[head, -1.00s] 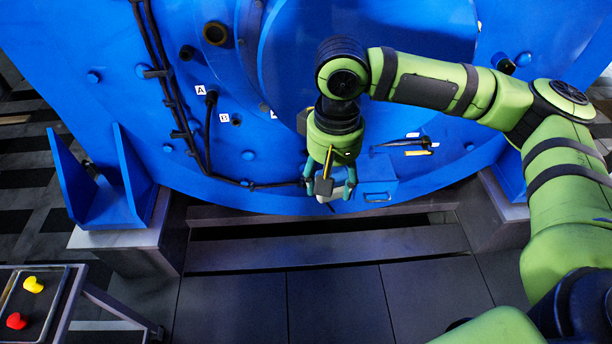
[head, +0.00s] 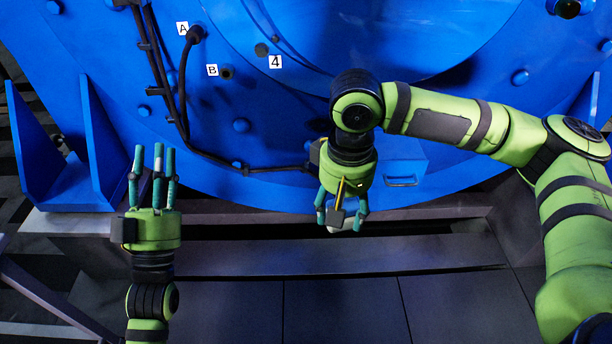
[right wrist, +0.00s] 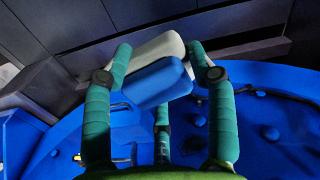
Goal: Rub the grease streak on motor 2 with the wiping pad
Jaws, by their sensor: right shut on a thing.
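The wiping pad (right wrist: 158,82), blue on one side and white on the other, is held between the fingers of my right gripper (right wrist: 158,90). In the head view the right gripper (head: 342,215) points down in front of the lower rim of a large blue motor housing (head: 290,120), and a small pale part of the pad shows between its fingers. My left gripper (head: 154,165) points up at the lower left, its fingers apart and empty. I cannot make out a grease streak, nor a number 2 on the housing.
Tags A (head: 182,28), B (head: 212,71) and 4 (head: 275,62) mark the housing. A black cable (head: 180,90) runs down and along its rim. A blue bracket (head: 65,150) stands at left. A blue box with a handle (head: 402,165) is behind the right gripper. The dark floor (head: 340,305) in front is clear.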

